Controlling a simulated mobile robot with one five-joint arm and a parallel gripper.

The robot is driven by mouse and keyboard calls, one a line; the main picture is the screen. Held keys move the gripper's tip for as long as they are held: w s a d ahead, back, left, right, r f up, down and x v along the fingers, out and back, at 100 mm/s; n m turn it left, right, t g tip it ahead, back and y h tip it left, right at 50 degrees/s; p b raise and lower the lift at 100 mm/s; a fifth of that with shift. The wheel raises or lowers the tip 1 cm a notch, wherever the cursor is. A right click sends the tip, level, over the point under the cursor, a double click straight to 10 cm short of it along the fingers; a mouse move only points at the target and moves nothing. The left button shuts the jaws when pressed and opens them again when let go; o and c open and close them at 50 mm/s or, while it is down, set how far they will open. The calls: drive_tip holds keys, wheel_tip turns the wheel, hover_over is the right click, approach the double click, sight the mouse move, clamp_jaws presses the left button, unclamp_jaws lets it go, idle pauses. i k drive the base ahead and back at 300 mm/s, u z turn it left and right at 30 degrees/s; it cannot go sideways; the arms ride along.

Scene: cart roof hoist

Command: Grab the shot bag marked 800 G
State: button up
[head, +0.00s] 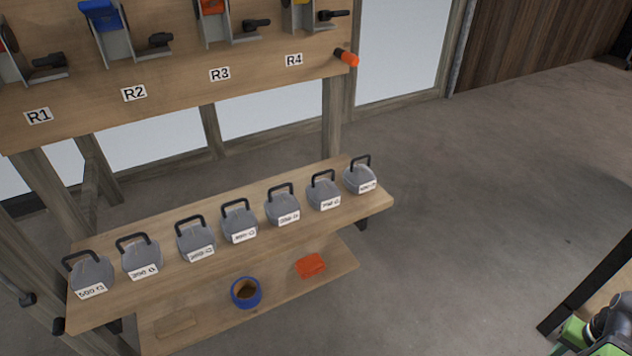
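Several grey shot bags with black loop handles and white labels stand in a row on a wooden shelf (140,300) in the head view. The leftmost bag (92,271) has a label that looks like 500 G. The other labels are small and blurred. The label on the middle bag (238,218) may read 800 G, but I cannot be sure. Other bags include the third from left (195,236), the fifth (282,206) and the rightmost bag (359,178). My gripper is not clearly visible.
A lower shelf holds a blue tape roll (245,292) and an orange-red item (311,265). Above, a wooden board (180,100) marked R1 to R4 carries winches and an orange-tipped peg (347,58). Open floor (480,190) lies to the right. A green and black object (598,335) is bottom right.

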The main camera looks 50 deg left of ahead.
sight(282, 207)
drive_tip(key=i, duration=0.75)
drive_tip(key=u, duration=5)
drive_tip(key=i, duration=0.1)
drive_tip(key=z, duration=3.65)
drive_tip(key=k, duration=0.15)
drive_tip(key=u, duration=2.9)
drive_tip(key=k, duration=0.4)
drive_tip(key=z, duration=0.3)
drive_tip(key=i, duration=1.35)
drive_tip(key=u, duration=0.25)
